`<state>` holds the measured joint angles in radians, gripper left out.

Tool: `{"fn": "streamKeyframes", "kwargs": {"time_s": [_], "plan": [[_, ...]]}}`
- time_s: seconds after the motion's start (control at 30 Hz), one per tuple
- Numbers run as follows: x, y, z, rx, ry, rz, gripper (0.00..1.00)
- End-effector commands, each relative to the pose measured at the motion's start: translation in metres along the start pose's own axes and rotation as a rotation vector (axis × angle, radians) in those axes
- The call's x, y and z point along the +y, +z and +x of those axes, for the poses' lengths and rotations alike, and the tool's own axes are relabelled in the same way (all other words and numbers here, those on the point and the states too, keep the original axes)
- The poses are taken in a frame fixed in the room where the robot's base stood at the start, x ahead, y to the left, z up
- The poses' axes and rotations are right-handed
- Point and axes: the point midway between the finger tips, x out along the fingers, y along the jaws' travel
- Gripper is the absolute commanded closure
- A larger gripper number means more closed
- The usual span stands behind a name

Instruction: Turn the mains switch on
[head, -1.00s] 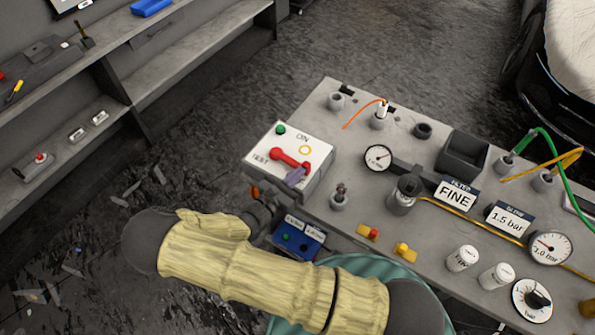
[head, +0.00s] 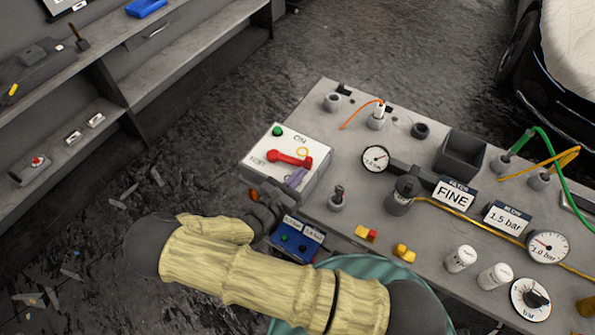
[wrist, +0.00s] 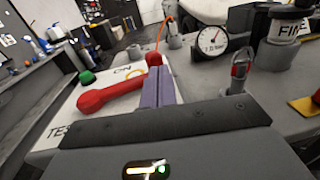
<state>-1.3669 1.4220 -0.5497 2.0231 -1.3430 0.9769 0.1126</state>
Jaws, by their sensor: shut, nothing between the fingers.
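The mains switch is a red lever (head: 288,157) on a white plate (head: 262,146) marked ON and TEST, with a green button (head: 277,131) and a yellow ring (head: 303,152). The lever lies nearly level in the head view, its right end partly over the ring. In the wrist view the red lever (wrist: 110,95) slants up to the right, its knob just beyond the fingertips. My gripper (head: 299,175) is shut and empty, its purple fingers (wrist: 158,72) against or very near the lever's right end; actual contact is hard to tell.
A small upright toggle (head: 338,194) stands on the grey bench right of the plate. A gauge (head: 375,158) and a filter canister (head: 402,193) lie farther right. A blue box (head: 297,240) with buttons sits below my gripper.

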Motion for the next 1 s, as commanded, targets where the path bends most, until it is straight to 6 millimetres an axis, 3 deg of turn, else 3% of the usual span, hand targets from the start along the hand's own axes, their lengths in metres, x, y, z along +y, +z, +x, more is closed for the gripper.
{"fn": "streamKeyframes", "kwargs": {"time_s": [0.13, 0.6, 1.0], "plan": [[-0.009, -0.002, -0.015, 0.001, -0.016, 0.0, 1.0], [-0.029, -0.002, -0.102, 0.001, -0.002, 0.0, 1.0], [-0.032, 0.0, -0.109, 0.0, -0.005, -0.001, 1.0]]}}
